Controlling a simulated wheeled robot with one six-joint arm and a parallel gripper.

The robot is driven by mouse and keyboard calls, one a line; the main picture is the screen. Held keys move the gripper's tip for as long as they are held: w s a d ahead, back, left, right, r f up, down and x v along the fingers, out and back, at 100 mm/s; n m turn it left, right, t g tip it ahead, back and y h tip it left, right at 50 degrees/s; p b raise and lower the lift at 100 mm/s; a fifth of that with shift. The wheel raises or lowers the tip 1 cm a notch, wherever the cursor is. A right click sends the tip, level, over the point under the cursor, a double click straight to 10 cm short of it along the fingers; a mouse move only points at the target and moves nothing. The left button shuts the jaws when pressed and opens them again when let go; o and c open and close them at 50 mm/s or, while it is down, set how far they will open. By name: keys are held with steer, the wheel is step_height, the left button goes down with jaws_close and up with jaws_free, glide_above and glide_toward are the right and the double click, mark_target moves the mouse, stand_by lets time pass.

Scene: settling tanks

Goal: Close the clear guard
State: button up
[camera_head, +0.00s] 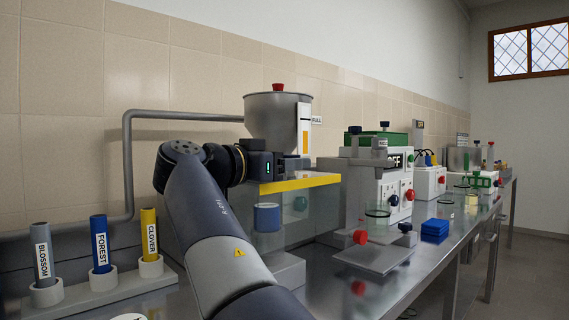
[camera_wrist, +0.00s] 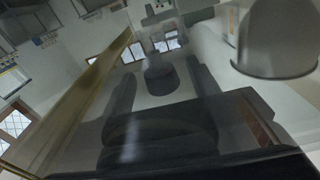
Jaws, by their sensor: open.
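The clear guard with its yellow edge bar (camera_head: 300,183) is on the dosing machine under the grey hopper. See-through surfaces and a blue cylinder (camera_head: 267,217) show below the bar; I cannot tell how far the guard stands open. My gripper (camera_head: 285,164) is at the bar's height, just above and behind it in the head view. In the wrist view the gripper's two dark fingers (camera_wrist: 160,80) are spread, with no object clearly between them. A yellowish bar (camera_wrist: 78,95) runs slantwise left of the fingers. Whether the fingers touch the guard is not clear.
The steel hopper (camera_head: 277,118) with a red knob rises just behind my gripper. A grey pipe (camera_head: 128,165) runs along the wall at left. Labelled tubes (camera_head: 100,243) stand at front left. A green-topped instrument (camera_head: 382,180) and a blue block (camera_head: 434,231) stand to the right.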

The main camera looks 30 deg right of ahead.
steer(key=s+a+p, duration=0.2)
steer(key=a, duration=0.8)
steer(key=shift+a, duration=0.3)
steer(key=shift+d, duration=0.15)
steer(key=d, duration=0.3)
steer(key=w+d+b, duration=0.1)
steer(key=d, duration=0.2)
steer(key=w+d+b, duration=0.1)
steer(key=d, duration=0.3)
steer(key=shift+d, duration=0.1)
steer(key=shift+d+r, duration=0.1)
steer(key=shift+r, duration=0.1)
steer(key=shift+p, duration=0.3)
